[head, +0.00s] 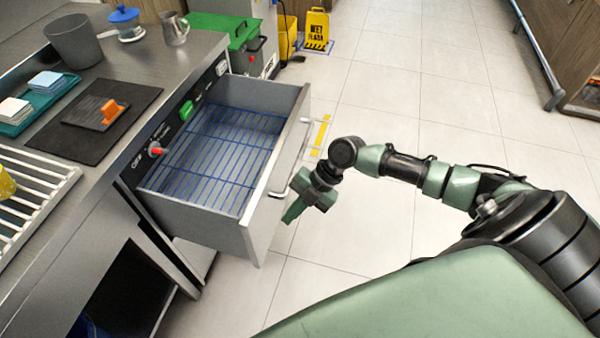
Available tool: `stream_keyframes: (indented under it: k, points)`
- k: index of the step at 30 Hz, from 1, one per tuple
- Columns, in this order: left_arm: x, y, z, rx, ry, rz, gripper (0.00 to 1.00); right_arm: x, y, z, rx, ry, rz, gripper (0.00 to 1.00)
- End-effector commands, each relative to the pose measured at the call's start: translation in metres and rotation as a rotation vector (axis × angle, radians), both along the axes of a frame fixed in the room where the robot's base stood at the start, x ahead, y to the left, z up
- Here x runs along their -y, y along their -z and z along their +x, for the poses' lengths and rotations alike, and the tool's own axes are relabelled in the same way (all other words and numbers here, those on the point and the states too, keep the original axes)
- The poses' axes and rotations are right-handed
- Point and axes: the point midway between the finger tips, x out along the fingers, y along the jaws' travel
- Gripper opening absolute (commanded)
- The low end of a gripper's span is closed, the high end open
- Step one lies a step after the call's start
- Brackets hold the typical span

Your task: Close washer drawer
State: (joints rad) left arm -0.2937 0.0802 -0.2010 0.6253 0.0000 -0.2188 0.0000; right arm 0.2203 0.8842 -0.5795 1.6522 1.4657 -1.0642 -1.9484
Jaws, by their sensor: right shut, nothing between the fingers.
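The washer drawer (254,240) is a grey metal box pulled far out of the steel counter on the left, with a blue wire rack (225,160) inside that looks empty. Its front panel faces right and carries a long bar handle (290,160). My right gripper (291,215) is shut and empty. It is just right of the front panel, near the panel's near end and the handle's lower end. I cannot tell whether it touches the panel. My left gripper is not in view.
A control strip with a green switch (187,110) and a red knob (155,149) runs along the counter edge. A black mat (70,142), a white rack (40,178) and a grey bin (74,42) are on top. Yellow wet-floor signs (317,28) stand behind.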

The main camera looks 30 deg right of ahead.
Motion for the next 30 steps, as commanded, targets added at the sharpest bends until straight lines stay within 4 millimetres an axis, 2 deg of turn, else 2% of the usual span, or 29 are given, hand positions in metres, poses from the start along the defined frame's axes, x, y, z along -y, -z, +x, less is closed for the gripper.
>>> stream_keyframes:
  k: [2,9,24,30]
  points:
    - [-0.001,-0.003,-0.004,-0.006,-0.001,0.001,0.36,-0.011,0.011,0.002,0.001,0.0,0.003,0.0]
    - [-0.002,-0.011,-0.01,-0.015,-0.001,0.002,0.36,-0.031,0.012,0.027,0.0,0.002,0.001,0.0]
    - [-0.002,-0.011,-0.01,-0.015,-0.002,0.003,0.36,-0.035,0.014,0.033,0.0,0.002,-0.001,0.0]
    - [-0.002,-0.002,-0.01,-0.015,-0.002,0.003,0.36,-0.045,0.015,0.04,0.004,0.001,0.001,0.0]
